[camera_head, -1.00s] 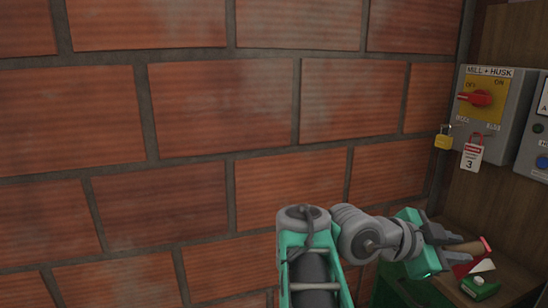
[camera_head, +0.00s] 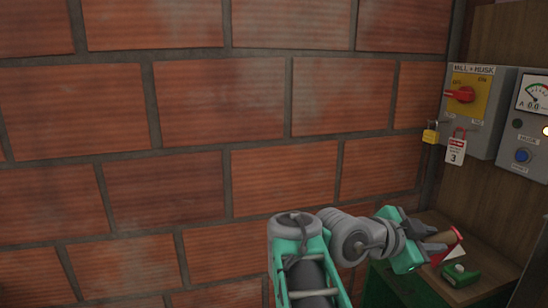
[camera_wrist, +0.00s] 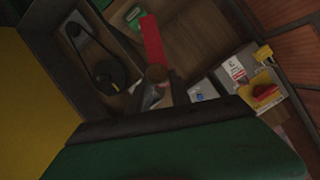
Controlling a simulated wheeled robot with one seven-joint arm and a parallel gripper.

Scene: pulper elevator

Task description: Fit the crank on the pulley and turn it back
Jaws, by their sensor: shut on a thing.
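My gripper (camera_head: 428,240) is at the lower right of the head view, shut on the tan handle (camera_head: 441,236) of the crank. The crank's red arm (camera_head: 457,235) shows beyond the fingers, and in the wrist view it is a red bar (camera_wrist: 153,42) pointing up, with the round handle end (camera_wrist: 157,73) below it. A dark pulley (camera_wrist: 108,72) with a belt sits inside a wooden housing at the left of the wrist view, apart from the crank. The pulley is not visible in the head view.
A grey switch box (camera_head: 477,110) with a red knob, a yellow padlock (camera_head: 430,133) and a tag (camera_head: 456,151) hang at the right. A green block (camera_head: 460,274) lies on the wooden surface below. A brick wall (camera_head: 180,120) fills the left.

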